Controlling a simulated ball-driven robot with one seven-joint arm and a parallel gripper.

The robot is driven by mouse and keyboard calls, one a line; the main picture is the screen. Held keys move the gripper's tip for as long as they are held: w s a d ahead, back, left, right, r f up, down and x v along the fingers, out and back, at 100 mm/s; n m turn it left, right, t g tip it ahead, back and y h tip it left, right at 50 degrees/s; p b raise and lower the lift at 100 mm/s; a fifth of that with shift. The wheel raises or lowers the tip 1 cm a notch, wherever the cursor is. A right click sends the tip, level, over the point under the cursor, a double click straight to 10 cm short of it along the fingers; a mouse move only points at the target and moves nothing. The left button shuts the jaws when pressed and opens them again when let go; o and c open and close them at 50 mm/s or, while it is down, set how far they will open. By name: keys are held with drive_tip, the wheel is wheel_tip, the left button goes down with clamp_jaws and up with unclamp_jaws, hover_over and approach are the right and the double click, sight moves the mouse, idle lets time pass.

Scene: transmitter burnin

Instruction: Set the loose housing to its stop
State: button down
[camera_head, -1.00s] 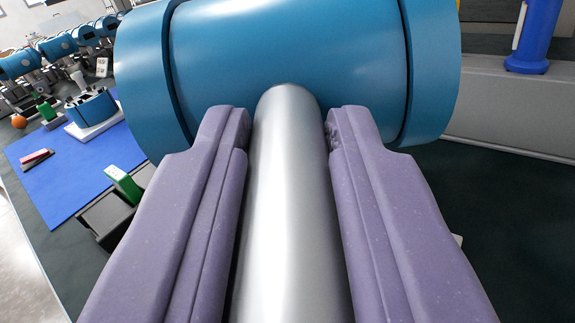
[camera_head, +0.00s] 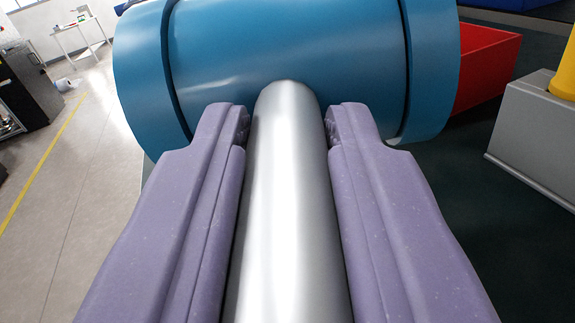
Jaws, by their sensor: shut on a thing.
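The blue cylindrical housing (camera_head: 285,62) fills the top middle of the view, lying crosswise with a darker groove near each end. A silver metal stem (camera_head: 287,200) runs from it toward me. My gripper (camera_head: 287,125) has its two purple fingers on either side of the stem, shut on it. The far side of the housing and its ends are hidden. No stop that I can make out is in view.
A red bin (camera_head: 488,68) stands right of the housing on the dark bench top (camera_head: 490,230). A grey block (camera_head: 535,130) with a yellow part (camera_head: 564,72) is at the right edge. Open floor (camera_head: 75,170) with a yellow line lies left; a white side table (camera_head: 78,38) stands far back.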

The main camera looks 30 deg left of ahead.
drive_tip(key=shift+d, duration=0.1)
idle(0.3)
drive_tip(key=c, duration=1)
unclamp_jaws()
drive_tip(key=shift+o, duration=0.2)
drive_tip(key=p+v, duration=0.2)
drive_tip(key=v, duration=0.5)
drive_tip(key=shift+s+d, duration=0.25)
drive_tip(key=shift+s, duration=0.1)
